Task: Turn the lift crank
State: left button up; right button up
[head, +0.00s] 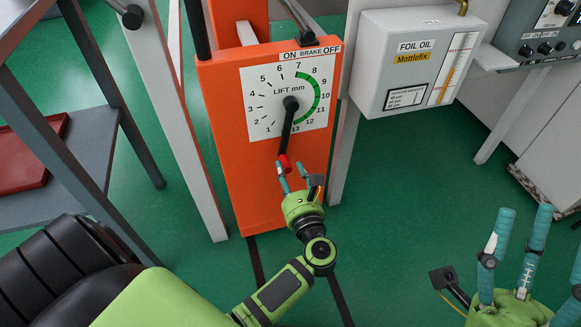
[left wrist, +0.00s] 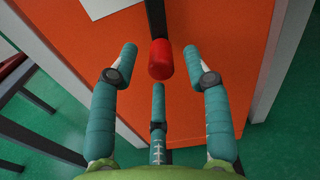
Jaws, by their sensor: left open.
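The lift crank (head: 288,130) is a black arm on a hub at the middle of a white LIFT mm dial (head: 260,97), on an orange panel. It points down, a little left of straight, toward the gap between 13 and 1, and ends in a red knob (head: 284,162). My left gripper (head: 293,176) is open just below the knob. In the left wrist view the red knob (left wrist: 160,60) stands between the spread teal fingers (left wrist: 160,75), with gaps at both sides. My right gripper (head: 525,245) is at the lower right, fingers spread and empty, away from the panel.
A white FOIL OIL box (head: 410,75) is right of the panel. A control box (head: 545,35) is at the top right. A grey shelf (head: 60,190) with a red tray (head: 30,155) stands at the left. Pale frame posts (head: 185,130) flank the panel.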

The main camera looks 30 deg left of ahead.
pick_arm(q)
jog(key=shift+x, duration=1.65)
grip_shut()
jog(key=shift+a, duration=0.15)
